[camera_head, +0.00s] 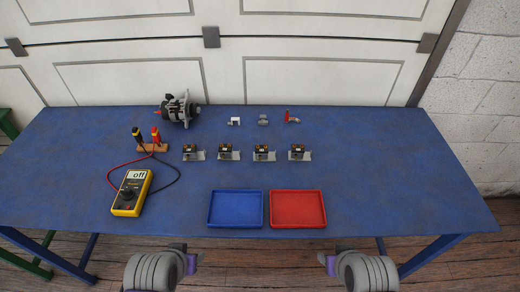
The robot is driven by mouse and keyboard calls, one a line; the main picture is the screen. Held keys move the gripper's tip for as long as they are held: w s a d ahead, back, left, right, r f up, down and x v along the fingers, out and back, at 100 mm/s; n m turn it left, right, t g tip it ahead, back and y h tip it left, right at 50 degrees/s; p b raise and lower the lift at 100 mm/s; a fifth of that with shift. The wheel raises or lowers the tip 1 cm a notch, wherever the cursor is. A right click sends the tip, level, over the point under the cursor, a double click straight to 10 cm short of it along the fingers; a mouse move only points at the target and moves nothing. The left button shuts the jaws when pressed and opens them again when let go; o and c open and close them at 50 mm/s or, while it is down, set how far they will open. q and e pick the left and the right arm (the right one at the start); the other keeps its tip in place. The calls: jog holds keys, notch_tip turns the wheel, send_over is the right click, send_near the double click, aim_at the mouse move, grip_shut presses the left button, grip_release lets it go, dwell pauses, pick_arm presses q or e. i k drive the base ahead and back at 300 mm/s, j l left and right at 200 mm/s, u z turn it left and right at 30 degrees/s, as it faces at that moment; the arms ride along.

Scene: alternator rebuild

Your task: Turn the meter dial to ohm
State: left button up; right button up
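A yellow multimeter (131,193) lies on the left part of the blue table. Its display reads "off", and its dark round dial (128,195) sits below the display. A black and a red lead run from it to two probes (146,137) standing in a wooden holder (152,148). My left gripper (191,262) is in front of the table's near edge, below and right of the meter and apart from it. My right gripper (323,262) is also in front of the near edge. The fingers are too small and partly hidden to show their opening.
A blue tray (236,225) and a red tray (298,225) lie empty near the front edge. An alternator (179,109) stands at the back. Several small regulator-like parts (228,153) form a row, with three smaller parts behind. The right side of the table (400,180) is clear.

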aim_at(127, 194)
jog(key=k+j+u, duration=0.15)
jog(key=u, duration=0.35)
jog(key=j+u, duration=0.5)
jog(key=k+l, duration=0.05)
jog(key=l, duration=0.05)
